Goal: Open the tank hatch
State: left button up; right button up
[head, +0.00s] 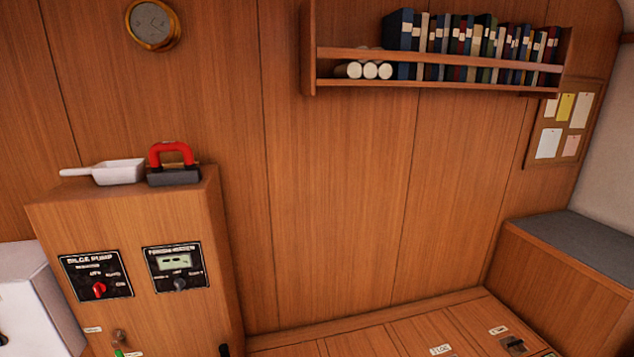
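Low wooden panels (393,340) run along the foot of the wall at the bottom of the head view. The rightmost panel has a small white label (498,330) and a dark recessed fitting (513,345), like a latch or pull. Another label (440,350) is on the panel beside it. The label text is too small to read, so I cannot tell which panel is the tank hatch. The visible panels look flat and closed, and their near parts are cut off by the frame. Neither of my grippers is in view.
A wooden cabinet (135,222) at left carries a white scoop (118,172), a red-handled tool (173,165), a bilge pump panel (97,276) and a display panel (175,267). A bookshelf (435,84) hangs above. A grey-topped bench (585,245) stands at right.

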aim_at(498, 333)
jog(key=z, duration=1.45)
jog(key=i+l+u, duration=0.3)
jog(key=l, duration=0.25)
jog(key=i+l+u, duration=0.15)
jog(key=i+l, duration=0.15)
jog(key=i+l+u, duration=0.15)
jog(key=l, duration=0.2)
jog(key=i+l+u, duration=0.15)
jog(key=l, duration=0.25)
jog(key=i+l+u, duration=0.15)
jog(key=l, duration=0.2)
